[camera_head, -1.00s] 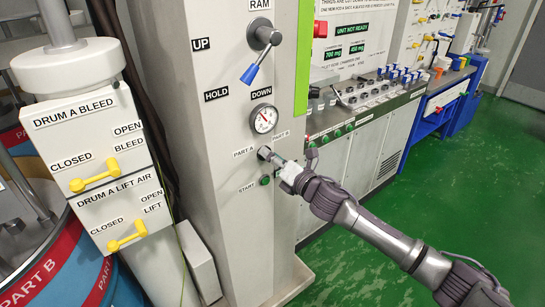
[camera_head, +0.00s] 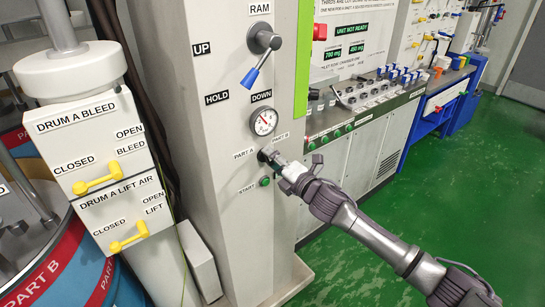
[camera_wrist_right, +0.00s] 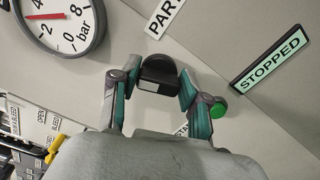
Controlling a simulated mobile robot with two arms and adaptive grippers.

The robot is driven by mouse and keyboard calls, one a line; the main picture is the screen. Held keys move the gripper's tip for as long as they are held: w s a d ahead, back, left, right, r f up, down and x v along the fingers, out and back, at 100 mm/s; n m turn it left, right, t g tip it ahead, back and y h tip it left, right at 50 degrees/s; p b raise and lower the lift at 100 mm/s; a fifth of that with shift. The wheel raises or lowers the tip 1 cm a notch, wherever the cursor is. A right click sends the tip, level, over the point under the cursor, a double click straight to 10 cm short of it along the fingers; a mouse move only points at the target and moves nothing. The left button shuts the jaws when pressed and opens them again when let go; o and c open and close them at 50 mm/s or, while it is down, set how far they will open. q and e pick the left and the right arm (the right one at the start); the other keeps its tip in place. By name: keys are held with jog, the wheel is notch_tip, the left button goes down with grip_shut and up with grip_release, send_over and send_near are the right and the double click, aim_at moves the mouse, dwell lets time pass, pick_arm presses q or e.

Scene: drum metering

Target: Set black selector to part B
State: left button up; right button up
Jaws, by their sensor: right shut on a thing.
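The black selector (camera_wrist_right: 159,69) is a dark round knob on the grey panel, seen between my right gripper's fingertips in the right wrist view. A pale rectangular patch shows on its near face. My right gripper (camera_wrist_right: 152,84) is shut on it, one fingertip on each side. In the head view the right gripper (camera_head: 270,158) reaches in from the lower right and mostly covers the selector. The PART A label (camera_head: 243,153) is left of the gripper and the PART B label (camera_head: 281,137) is above right. I cannot tell which label the selector points to. My left gripper is not in view.
A pressure gauge (camera_head: 263,120) is just above the gripper, and a green start button (camera_head: 264,181) is just below. The blue-tipped ram lever (camera_head: 257,65) is higher up. Yellow-handled drum valves (camera_head: 96,179) are at the left. Green floor is clear at the right.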

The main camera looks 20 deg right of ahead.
jog(key=shift+f+m+p, duration=0.15)
jog(key=shift+m+p, duration=0.7)
jog(key=shift+m, duration=2.3)
jog(key=shift+f+m+p, duration=0.15)
jog(key=shift+m+p, duration=0.65)
jog(key=shift+m, duration=2.35)
jog(key=o, duration=1.1)
jog(key=shift+f, duration=0.1)
jog(key=shift+o, duration=0.2)
jog(key=shift+s, duration=0.25)
jog(key=v, duration=1.1)
jog(key=shift+s+d, duration=0.15)
jog(key=shift+s, duration=0.15)
